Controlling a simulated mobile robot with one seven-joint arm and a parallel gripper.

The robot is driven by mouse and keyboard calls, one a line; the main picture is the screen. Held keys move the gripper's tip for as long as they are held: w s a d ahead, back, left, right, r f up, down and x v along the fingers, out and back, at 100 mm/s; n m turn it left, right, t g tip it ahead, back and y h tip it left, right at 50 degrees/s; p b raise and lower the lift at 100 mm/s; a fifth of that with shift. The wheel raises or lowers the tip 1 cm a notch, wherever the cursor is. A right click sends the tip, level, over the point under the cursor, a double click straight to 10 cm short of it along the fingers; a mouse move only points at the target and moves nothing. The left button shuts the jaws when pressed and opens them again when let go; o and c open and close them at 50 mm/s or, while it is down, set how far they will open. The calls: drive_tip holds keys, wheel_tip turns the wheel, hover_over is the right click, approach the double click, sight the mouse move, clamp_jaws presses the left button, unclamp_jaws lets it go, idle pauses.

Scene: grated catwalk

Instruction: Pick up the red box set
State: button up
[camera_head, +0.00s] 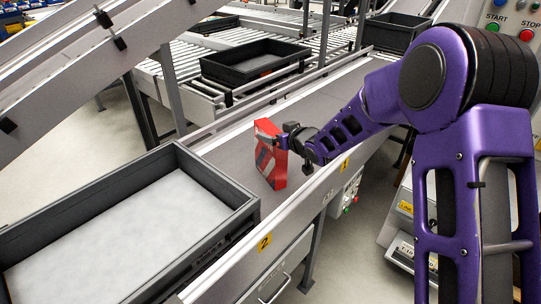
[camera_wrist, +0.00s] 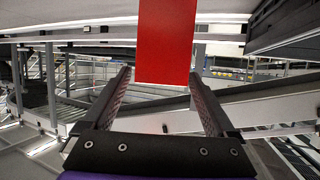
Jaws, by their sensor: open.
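The red box set (camera_head: 270,160) stands upright on the grey conveyor belt in the head view, left of my wrist. Its front shows darker printed markings. In the wrist view the red box set (camera_wrist: 166,40) is a plain red face at the top centre, ahead of the fingers and cut off by the top edge. My gripper (camera_wrist: 160,80) is open, with one finger on each side of the red face in the picture. In the head view my gripper (camera_head: 279,140) is at the upper part of the box; whether it touches the box cannot be told.
A large grey tray (camera_head: 235,222) with a pale inside is at the lower left of the conveyor (camera_head: 320,106). Black trays (camera_head: 255,77) sit on rollers behind. The conveyor's raised side rails run along both edges. A control panel (camera_head: 510,22) is at the upper right.

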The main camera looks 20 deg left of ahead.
sight(270, 132)
drive_tip(key=x, duration=0.3)
drive_tip(key=shift+w+a+f, duration=0.2)
drive_tip(key=shift+f, duration=0.1)
clamp_jaws()
drive_tip(key=shift+r, duration=0.1)
